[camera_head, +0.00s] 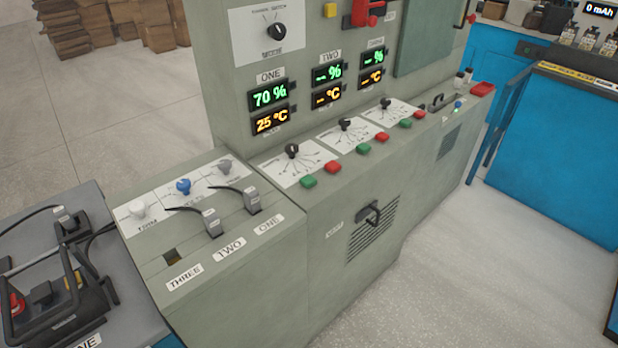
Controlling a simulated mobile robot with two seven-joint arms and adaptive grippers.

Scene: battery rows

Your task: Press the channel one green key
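The channel one green key (308,182) is on the sloping panel of the grey-green cabinet, at the left end of the row of keys. A red key (333,167) sits just to its right. A black rotary knob (292,150) on a white dial plate is above it. The display marked ONE (268,95) reads 70 %, with 25 °C on the display below. Whether the key is pressed in cannot be told. Neither of my grippers is in view.
Further right are two more green keys (363,149) (406,123), each beside a red one. Left on the lower ledge, grey plugs (209,222) with cables stand at TWO and ONE. A blue bench (570,150) is at the right; the floor (430,260) in front is clear.

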